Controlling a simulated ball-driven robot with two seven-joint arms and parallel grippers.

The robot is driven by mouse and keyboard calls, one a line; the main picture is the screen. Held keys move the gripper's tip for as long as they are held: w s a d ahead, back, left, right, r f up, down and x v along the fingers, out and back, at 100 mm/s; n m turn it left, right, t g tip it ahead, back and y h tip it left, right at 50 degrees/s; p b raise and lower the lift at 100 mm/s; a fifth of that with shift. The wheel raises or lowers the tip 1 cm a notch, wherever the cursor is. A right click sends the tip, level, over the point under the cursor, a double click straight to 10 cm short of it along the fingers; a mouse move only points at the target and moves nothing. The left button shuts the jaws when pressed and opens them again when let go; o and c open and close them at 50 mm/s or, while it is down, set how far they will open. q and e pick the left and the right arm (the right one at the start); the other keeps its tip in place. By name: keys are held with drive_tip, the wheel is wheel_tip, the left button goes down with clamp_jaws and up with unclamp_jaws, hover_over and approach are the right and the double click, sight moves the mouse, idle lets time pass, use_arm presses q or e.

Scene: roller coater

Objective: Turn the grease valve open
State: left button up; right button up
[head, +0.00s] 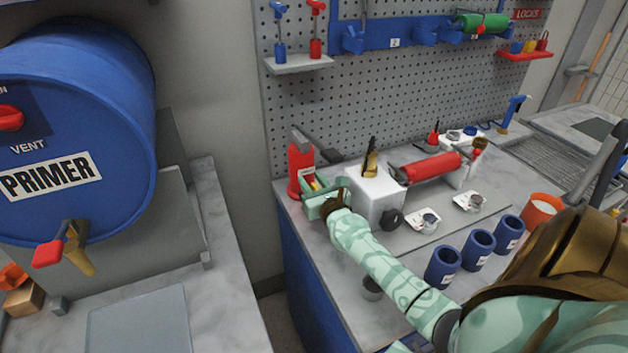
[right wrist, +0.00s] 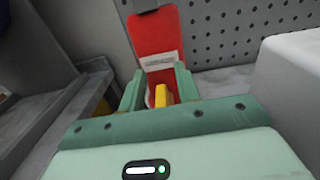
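A red upright unit (head: 300,166) with a grey top stands at the back left corner of the right-hand workbench. It also shows in the right wrist view (right wrist: 158,38), with a pale label. A small yellow part (right wrist: 161,95), perhaps the grease valve's handle, is in front of its base. My right gripper (right wrist: 158,82) is open, with a finger on each side of the yellow part. I cannot tell whether either finger touches it. In the head view the right gripper (head: 318,187) partly covers this spot. My left gripper is not in view.
A white roller stand (head: 372,200) with a black knob (head: 391,219) and a red roller (head: 432,168) is right of my gripper. Several blue cups (head: 443,265) stand farther right. A blue primer drum (head: 75,120) with a red-handled tap (head: 48,254) is left, across a gap.

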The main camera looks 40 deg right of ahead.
drive_tip(key=s+a+r+p, duration=0.9)
drive_tip(key=s+r, duration=0.2)
drive_tip(key=r, duration=0.1)
idle(0.4)
